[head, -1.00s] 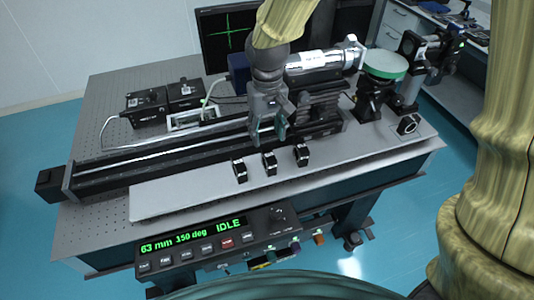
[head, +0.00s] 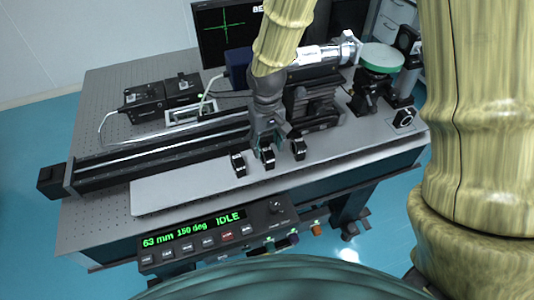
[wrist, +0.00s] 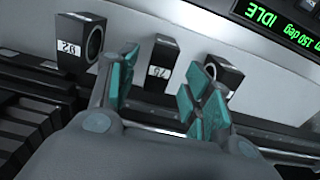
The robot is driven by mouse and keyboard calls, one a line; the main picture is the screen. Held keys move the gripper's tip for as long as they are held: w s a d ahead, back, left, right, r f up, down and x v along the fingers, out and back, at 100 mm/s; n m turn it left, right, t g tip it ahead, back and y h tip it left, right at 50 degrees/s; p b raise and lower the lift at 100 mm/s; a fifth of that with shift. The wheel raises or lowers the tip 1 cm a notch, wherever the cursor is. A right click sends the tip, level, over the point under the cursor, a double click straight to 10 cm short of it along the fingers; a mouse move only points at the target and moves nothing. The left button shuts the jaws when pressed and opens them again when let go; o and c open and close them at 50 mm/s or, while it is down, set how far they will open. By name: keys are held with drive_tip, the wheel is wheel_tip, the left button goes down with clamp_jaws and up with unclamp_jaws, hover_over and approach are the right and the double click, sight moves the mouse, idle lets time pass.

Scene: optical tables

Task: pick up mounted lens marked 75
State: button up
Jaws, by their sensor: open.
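Three small black mounted lenses stand in a row on the pale plate. The middle lens (head: 268,160) shows in the wrist view (wrist: 159,66) with an upside-down label that appears to read 75. In the head view my gripper (head: 267,143) is just above and behind that lens.
A long black rail (head: 160,158) lies behind the lens row. A control box (head: 205,238) reading IDLE is at the table's front edge. A silver cylinder (head: 320,54) and a green-topped round mount (head: 381,57) stand at the back right. The pale plate (head: 185,192) is clear to the left.

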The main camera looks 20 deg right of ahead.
sight(267, 149)
drive_tip(key=shift+f+p, duration=0.5)
drive_tip(key=shift+f, duration=1.15)
clamp_jaws()
